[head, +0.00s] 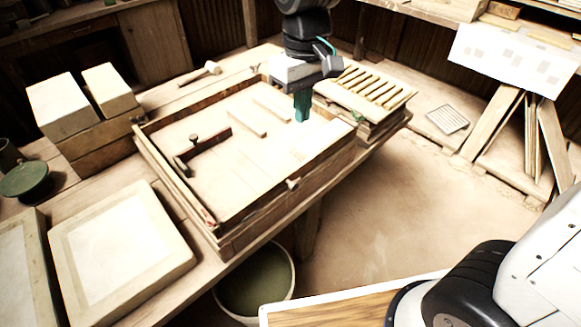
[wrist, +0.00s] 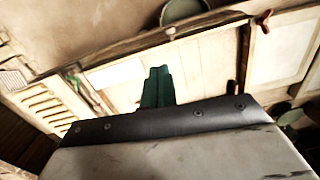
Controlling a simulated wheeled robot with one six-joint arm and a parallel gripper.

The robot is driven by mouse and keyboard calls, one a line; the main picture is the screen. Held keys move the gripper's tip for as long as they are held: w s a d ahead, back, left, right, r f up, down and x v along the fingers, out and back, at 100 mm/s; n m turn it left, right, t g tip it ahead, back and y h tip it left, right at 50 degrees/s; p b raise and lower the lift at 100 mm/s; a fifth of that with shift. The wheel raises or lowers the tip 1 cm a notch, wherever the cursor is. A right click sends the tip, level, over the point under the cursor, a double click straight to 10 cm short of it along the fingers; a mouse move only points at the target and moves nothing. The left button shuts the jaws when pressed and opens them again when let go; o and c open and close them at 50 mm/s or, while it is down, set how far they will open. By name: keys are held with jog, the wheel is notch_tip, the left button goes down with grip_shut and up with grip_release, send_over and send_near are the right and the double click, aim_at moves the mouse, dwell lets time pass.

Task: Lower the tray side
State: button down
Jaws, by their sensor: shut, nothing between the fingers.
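The wooden tray (head: 150,150) is a wide shallow box on the workbench in the head view. Its near side (head: 285,192) stands upright, with a small knob-like fitting on it (head: 292,184). Part of the tray also shows in the wrist view (wrist: 205,62), with a reddish knob (wrist: 263,20) near the top right. My gripper (head: 302,118) has green fingers, shut and empty, pointing down over the tray's right part. The fingers also show in the wrist view (wrist: 157,75). I cannot tell whether they touch the tray. My wrist body hides much of the lower wrist view.
Pale strips (head: 246,123) and a dark wooden tool (head: 200,148) lie inside the tray. A slatted rack (head: 372,92) stands on the right, pale slabs (head: 115,245) on the left. A green bucket (head: 255,290) is below the bench's front edge.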

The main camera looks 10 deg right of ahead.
jog(key=w+a+f, duration=0.2)
jog(key=a, duration=0.1)
send_over(290, 181)
jog(key=w+a, duration=0.1)
jog(key=w, duration=0.2)
jog(key=shift+n, duration=0.4)
jog(key=f, duration=1.1)
jog(key=shift+s, duration=0.2)
jog(key=shift+s+d+f, duration=0.4)
jog(key=shift+s+f, duration=0.25)
jog(key=shift+s, duration=0.2)
jog(key=shift+s+d+f, duration=0.15)
jog(key=shift+s+f, duration=0.2)
jog(key=shift+f, duration=0.05)
